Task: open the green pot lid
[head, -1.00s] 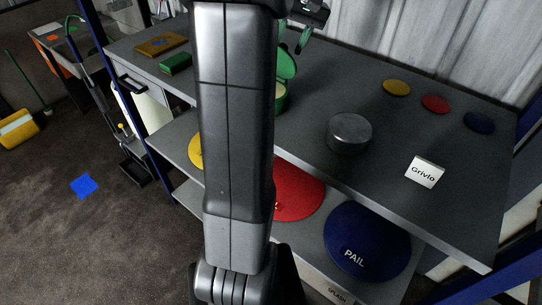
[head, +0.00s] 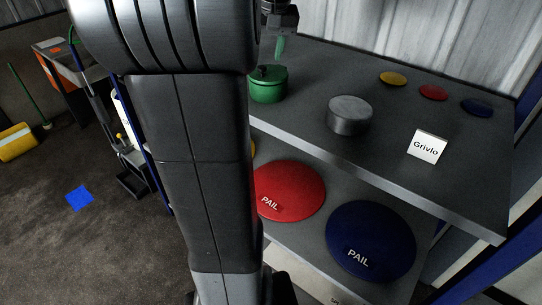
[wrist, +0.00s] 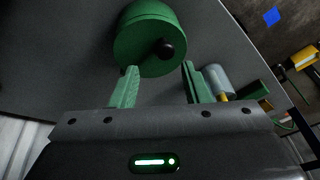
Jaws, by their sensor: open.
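The green pot (head: 268,92) stands on the grey worktop, left of the metal tin. In the wrist view the lid (wrist: 140,28) is seen from close by, and the knob (wrist: 166,49) points toward my gripper. My gripper (wrist: 160,67) is open with green fingers and nothing between them. The knob lies just beyond the fingertips.
A round metal tin (head: 350,116) and a white "Grivlo" sign (head: 427,146) stand right of the pot. Yellow (head: 393,78), red (head: 433,92) and blue (head: 477,107) discs lie toward the back. Large red (head: 290,190) and blue (head: 371,240) PAIL discs are on the shelf below.

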